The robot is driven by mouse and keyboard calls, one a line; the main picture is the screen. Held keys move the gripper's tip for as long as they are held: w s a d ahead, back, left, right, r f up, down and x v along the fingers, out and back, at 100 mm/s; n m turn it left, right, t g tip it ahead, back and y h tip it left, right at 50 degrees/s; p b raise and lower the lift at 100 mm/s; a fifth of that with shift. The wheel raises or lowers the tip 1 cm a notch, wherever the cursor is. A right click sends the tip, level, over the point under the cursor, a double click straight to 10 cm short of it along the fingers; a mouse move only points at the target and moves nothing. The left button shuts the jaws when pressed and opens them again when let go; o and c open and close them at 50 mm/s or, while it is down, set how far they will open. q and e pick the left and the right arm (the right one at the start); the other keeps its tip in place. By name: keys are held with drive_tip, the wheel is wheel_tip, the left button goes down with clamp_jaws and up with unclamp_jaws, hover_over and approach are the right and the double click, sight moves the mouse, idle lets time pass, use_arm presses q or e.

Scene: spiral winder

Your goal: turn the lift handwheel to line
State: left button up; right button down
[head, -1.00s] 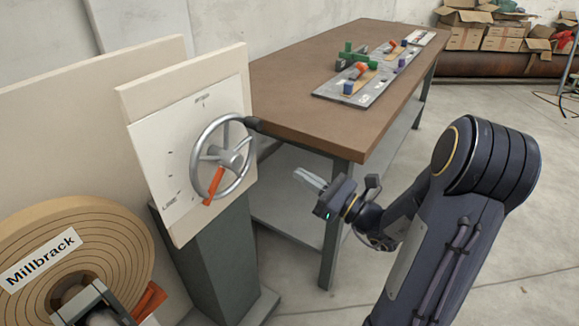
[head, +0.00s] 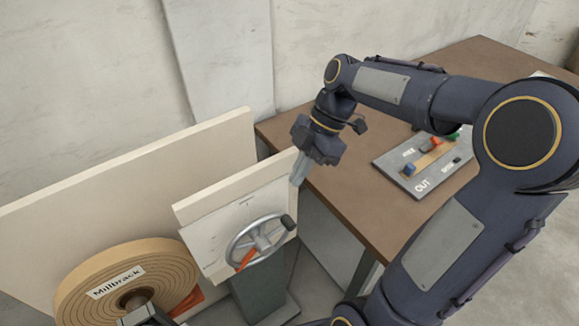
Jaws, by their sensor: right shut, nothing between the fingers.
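The lift handwheel (head: 262,241) is a grey spoked wheel with a dark knob (head: 287,222) on its rim at the right and an orange pointer (head: 245,259) at lower left. It stands in front of a white dial panel (head: 204,235) with small marks; its lettering is too small to read now. My right gripper (head: 299,171) is shut and empty. It points down near the panel's upper right edge, above the wheel and apart from it in the picture. My left gripper is not in view.
A brown table (head: 345,205) with a grey board (head: 397,176) marked OUT stands at the right. A tan coil labelled Millbrack (head: 78,290) sits at lower left before a large cream panel (head: 120,195). A dark pedestal (head: 257,292) carries the dial panel.

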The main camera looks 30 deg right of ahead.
drive_tip(key=r+n, duration=0.1)
hover_over(289, 218)
drive_tip(key=a, duration=0.1)
drive_tip(key=shift+h, duration=0.4)
wheel_tip(289, 218, down, 9)
drive_tip(key=shift+r+p, duration=0.15)
drive_tip(key=shift+p, duration=0.3)
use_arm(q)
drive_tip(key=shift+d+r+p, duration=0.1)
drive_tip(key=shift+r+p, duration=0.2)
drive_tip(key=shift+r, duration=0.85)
use_arm(e)
drive_tip(key=shift+d+f, duration=0.2)
drive_tip(key=shift+f, duration=0.45)
drive_tip(key=shift+d+f, duration=0.2)
drive_tip(key=shift+f, duration=0.5)
drive_tip(key=shift+d+f, duration=0.2)
drive_tip(key=shift+f, duration=0.45)
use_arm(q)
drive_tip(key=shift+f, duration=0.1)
